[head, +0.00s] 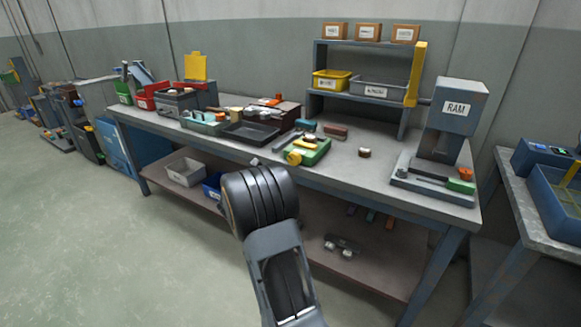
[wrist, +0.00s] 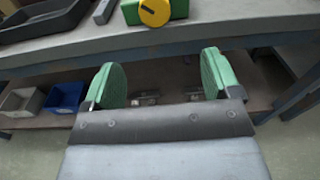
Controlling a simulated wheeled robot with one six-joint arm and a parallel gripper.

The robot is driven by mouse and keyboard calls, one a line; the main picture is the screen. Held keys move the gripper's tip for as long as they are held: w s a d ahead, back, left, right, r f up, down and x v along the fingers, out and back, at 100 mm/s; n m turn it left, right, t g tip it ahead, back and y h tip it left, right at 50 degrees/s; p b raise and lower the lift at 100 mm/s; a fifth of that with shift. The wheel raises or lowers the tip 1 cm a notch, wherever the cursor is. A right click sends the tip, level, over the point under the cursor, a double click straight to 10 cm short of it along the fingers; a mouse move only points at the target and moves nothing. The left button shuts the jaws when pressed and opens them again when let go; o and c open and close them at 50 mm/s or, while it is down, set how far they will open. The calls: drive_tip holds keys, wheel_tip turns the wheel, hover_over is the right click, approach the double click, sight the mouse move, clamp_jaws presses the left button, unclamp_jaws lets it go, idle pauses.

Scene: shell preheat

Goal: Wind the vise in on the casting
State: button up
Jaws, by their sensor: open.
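The vise (head: 312,152) is a low green block on the workbench, with a round yellow handwheel (head: 294,157) on its front. In the wrist view the green vise body (wrist: 130,13) and the yellow handwheel (wrist: 155,12), with a dark mark on it, show at the top edge. I cannot clearly make out a casting in the vise. My gripper (wrist: 161,80) is open and empty, its two green-padded fingers wide apart. It is in front of the bench edge, apart from the handwheel. In the head view my arm hides most of the gripper.
The grey workbench (head: 235,147) carries a black tray (head: 250,133) left of the vise and a press marked RAM (head: 455,110) at right. A lower shelf (head: 375,262) holds a blue bin (wrist: 65,97) and a pale bin (wrist: 22,102). A shelf rack (head: 375,44) stands behind.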

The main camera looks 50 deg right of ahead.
sight(292, 159)
drive_tip(key=shift+n+t, duration=0.4)
drive_tip(key=x, duration=1.4)
drive_tip(key=shift+w+d+b, duration=0.1)
drive_tip(key=shift+w+b, duration=0.15)
drive_tip(key=shift+b, duration=0.1)
drive_tip(key=shift+c, duration=0.4)
